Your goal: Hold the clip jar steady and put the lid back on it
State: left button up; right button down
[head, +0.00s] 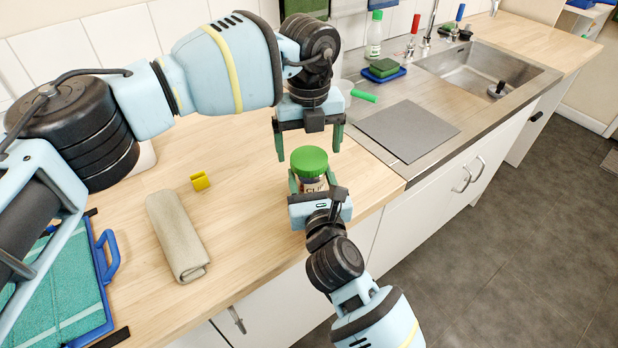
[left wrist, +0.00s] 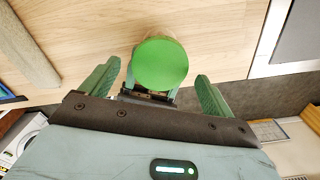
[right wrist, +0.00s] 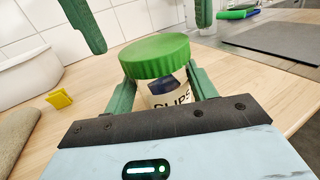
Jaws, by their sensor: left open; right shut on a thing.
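The clip jar (right wrist: 168,92) stands upright on the wooden counter with a partly visible label in the right wrist view. The green lid (head: 310,160) sits on top of the jar; it also shows from above in the left wrist view (left wrist: 160,64) and from the side in the right wrist view (right wrist: 156,57). I cannot tell if it is fully seated. My right gripper (head: 308,184) is shut on the jar's body from the front, below the lid. My left gripper (head: 309,146) is open and empty, pointing down above the lid, its fingers apart on either side.
A yellow clip (head: 200,181) and a rolled beige cloth (head: 177,235) lie left of the jar. A grey mat (head: 407,131) lies to the right, before the sink (head: 480,75). A blue-framed item (head: 103,270) is at far left. The counter's front edge is close to the jar.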

pick_arm(q)
jog(key=shift+f, duration=1.1)
jog(key=shift+c, duration=0.3)
jog(key=c, duration=1)
jog(key=m, duration=0.3)
jog(key=shift+m, duration=0.3)
jog(key=shift+c, duration=0.2)
jog(key=m, duration=0.4)
jog(key=shift+m, duration=0.3)
jog(key=m, duration=0.4)
jog(key=shift+m, duration=0.4)
jog(key=m, duration=0.4)
jog(key=shift+m, duration=0.4)
jog(key=o, duration=1.2)
jog(key=shift+c, duration=0.2)
